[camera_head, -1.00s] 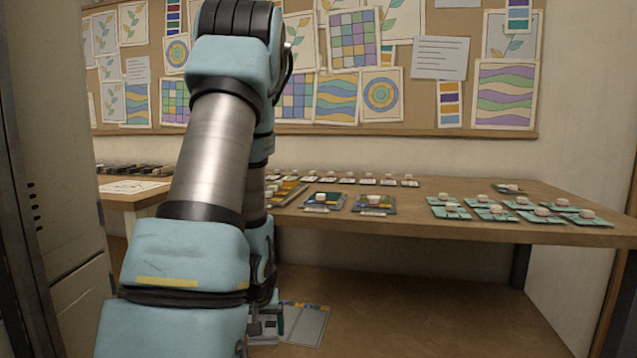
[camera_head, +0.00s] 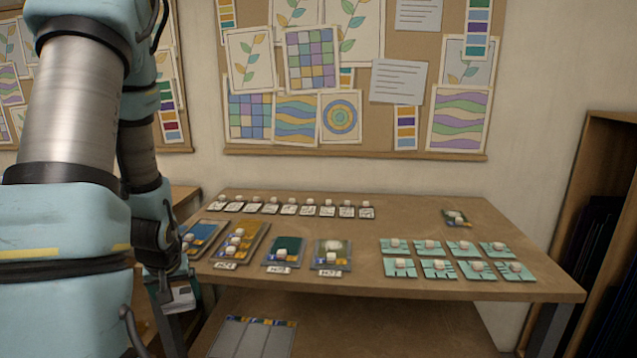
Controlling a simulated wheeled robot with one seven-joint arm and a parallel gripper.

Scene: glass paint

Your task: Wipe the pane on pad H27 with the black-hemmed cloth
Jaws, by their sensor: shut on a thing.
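My gripper (camera_head: 172,296) is low at the left, beside the table's left front corner and below the tabletop. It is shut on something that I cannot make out. Several pads with panes lie along the table's left and middle: a blue one (camera_head: 205,231), a yellow one (camera_head: 252,240), a dark green one (camera_head: 287,245) and a grey-green one (camera_head: 343,245). No black-hemmed cloth can be made out.
Several teal squares (camera_head: 395,269) with whitish blocks lie at the table's right. Small white cards (camera_head: 289,210) line the back. A dark piece (camera_head: 458,224) lies alone at the back right. A grey panel (camera_head: 252,338) lies below the table. The tabletop (camera_head: 400,213) has bare room between.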

